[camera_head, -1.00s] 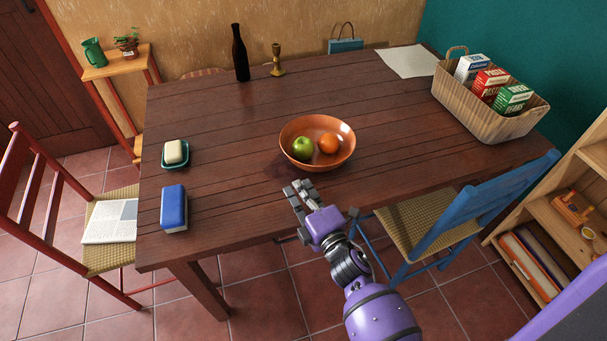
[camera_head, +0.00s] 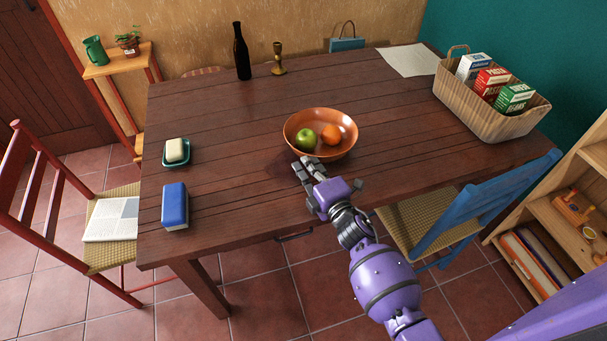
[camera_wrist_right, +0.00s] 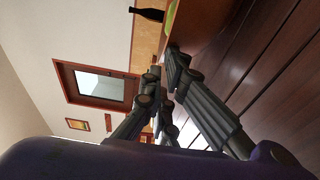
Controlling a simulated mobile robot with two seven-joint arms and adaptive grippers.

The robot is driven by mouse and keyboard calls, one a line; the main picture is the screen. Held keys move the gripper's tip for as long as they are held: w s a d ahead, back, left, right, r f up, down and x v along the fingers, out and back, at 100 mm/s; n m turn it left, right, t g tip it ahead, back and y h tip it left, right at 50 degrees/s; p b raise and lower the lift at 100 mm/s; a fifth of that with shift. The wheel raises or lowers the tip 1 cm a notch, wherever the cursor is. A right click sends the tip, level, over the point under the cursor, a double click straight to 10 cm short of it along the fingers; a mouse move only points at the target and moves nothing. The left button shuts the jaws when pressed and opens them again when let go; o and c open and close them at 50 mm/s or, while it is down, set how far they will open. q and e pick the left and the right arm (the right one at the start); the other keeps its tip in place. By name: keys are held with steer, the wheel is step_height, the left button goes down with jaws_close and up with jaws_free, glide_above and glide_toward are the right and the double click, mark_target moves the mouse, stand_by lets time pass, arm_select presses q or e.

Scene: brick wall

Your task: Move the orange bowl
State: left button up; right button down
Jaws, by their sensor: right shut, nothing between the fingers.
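The orange bowl (camera_head: 343,149) stands upright on the wooden table (camera_head: 230,130). It holds a green apple (camera_head: 306,139) and an orange (camera_head: 331,134). My right gripper (camera_head: 306,164) is shut and empty at the bowl's near side, its fingertips at the outer wall, seemingly touching it. In the right wrist view the closed fingers (camera_wrist_right: 164,82) point towards part of the bowl (camera_wrist_right: 192,27) at the top, with a bit of green apple beside it. My left gripper is not in view.
A basket of boxes (camera_head: 475,116) stands at the right. A dark bottle (camera_head: 241,55) and a brass candlestick (camera_head: 278,62) stand at the back.

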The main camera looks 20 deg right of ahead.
mark_target(328, 117)
steer(key=w+d+b, duration=0.2)
steer(key=w+d, duration=0.2)
steer(key=w, duration=0.1)
steer(key=w+d+b, duration=0.3)
steer(key=w+d, duration=0.1)
steer(key=w, duration=0.2)
steer(key=w+d+b, duration=0.3)
steer(key=w+d, duration=0.1)
steer(key=w, duration=0.2)
steer(key=shift+w+f, duration=0.25)
steer(key=shift+f, duration=0.1)
steer(key=shift+w+d+r, duration=0.2)
steer(key=shift+w+r, duration=0.05)
steer(key=shift+w, duration=0.1)
steer(key=shift+r, duration=0.1)
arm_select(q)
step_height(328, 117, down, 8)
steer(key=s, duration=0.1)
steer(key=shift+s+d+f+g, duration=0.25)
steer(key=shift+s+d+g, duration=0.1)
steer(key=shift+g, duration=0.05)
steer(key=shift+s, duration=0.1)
